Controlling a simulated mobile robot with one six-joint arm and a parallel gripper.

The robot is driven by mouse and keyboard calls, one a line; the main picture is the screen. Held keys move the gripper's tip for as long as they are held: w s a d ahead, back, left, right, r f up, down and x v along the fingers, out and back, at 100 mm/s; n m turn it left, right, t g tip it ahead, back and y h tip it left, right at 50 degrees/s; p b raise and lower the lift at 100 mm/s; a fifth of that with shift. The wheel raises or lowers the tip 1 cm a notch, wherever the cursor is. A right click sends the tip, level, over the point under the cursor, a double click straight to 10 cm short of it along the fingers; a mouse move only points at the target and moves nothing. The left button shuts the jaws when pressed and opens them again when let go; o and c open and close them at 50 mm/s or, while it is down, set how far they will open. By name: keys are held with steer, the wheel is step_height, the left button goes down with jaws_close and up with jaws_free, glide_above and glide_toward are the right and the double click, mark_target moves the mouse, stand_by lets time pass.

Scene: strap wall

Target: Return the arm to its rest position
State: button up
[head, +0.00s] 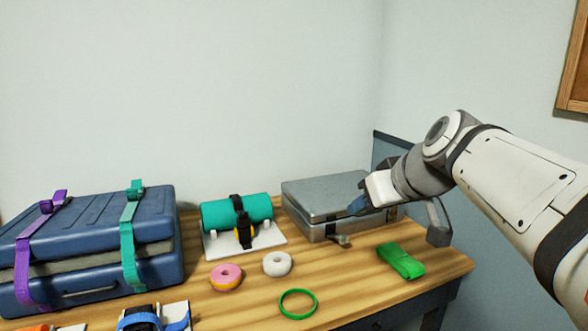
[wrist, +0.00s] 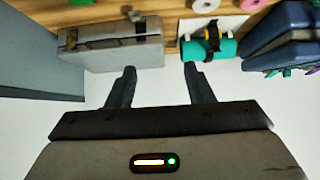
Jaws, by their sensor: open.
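My arm comes in from the right in the head view, and my gripper (head: 358,205) is in front of the silver metal case (head: 318,195), apparently above the table. In the wrist view my gripper (wrist: 158,78) shows two dark fingers spread apart with nothing between them. The silver case (wrist: 110,50) lies beyond the left finger there, and the teal roll (wrist: 222,49) lies beyond the right finger. Whether a finger touches the case cannot be told.
The wooden table (head: 345,279) holds a blue case (head: 95,240) with purple and teal straps, a pink ring (head: 226,272), a white ring (head: 277,264), a green ring (head: 298,304) and a folded green strap (head: 401,261). Walls stand behind and at right.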

steer(key=s+f+m+g+h+p, duration=0.1)
steer(key=s+f+m+g+p, duration=0.1)
steer(key=s+p, duration=0.5)
steer(key=s+d+f+m+g+h+p, duration=0.1)
steer(key=s+f+g+p, duration=0.3)
steer(key=s+p, duration=0.4)
steer(key=shift+s+d+f+m+h, duration=0.15)
steer(key=shift+s+f+m+h, duration=0.2)
steer(key=shift+m+h, duration=0.4)
steer(key=shift+w, duration=0.1)
